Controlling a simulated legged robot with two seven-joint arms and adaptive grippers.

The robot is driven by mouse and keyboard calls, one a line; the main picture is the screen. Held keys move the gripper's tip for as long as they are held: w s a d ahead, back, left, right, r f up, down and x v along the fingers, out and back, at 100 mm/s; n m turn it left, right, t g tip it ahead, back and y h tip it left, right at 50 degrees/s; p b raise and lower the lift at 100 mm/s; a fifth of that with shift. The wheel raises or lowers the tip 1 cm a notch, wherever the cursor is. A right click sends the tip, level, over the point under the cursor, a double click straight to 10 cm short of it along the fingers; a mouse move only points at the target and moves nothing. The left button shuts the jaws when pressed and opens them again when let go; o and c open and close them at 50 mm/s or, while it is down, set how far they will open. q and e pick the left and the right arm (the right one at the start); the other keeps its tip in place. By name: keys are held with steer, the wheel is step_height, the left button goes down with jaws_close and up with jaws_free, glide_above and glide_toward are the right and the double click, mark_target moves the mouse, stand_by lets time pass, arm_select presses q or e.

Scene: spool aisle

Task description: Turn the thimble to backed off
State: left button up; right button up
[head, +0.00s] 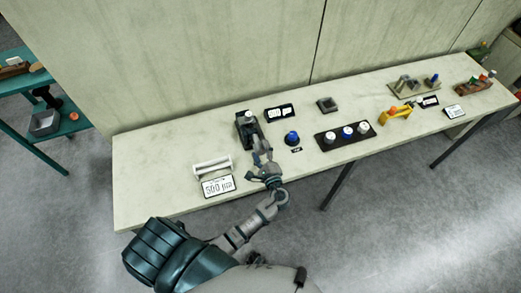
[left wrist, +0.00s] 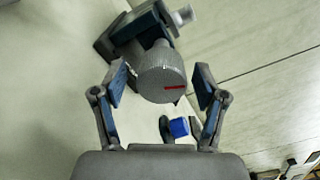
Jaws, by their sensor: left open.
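The thimble (left wrist: 163,75) is a grey knurled cylinder with a red mark on its end face, in the left wrist view. It is part of a dark device (head: 246,126) with a white knob on top, standing on the pale bench. My left gripper (head: 261,156) is in front of the device. In the left wrist view my left gripper (left wrist: 162,84) is open, with one finger on each side of the thimble and a visible gap to both. In the head view, the gripper largely hides the thimble. My right gripper is not in view.
A blue knob (head: 291,138) stands close to the right of the gripper. A white holder (head: 212,167) and a "500 µm" label (head: 218,187) are to the left. A dark panel with knobs (head: 327,140) is further right. The bench's left end (head: 145,165) is clear.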

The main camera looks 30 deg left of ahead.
arm_select(q)
steer(key=v, duration=1.1)
steer(key=shift+d, duration=0.3)
steer(key=shift+s+f, duration=0.1)
steer(key=shift+f, duration=0.05)
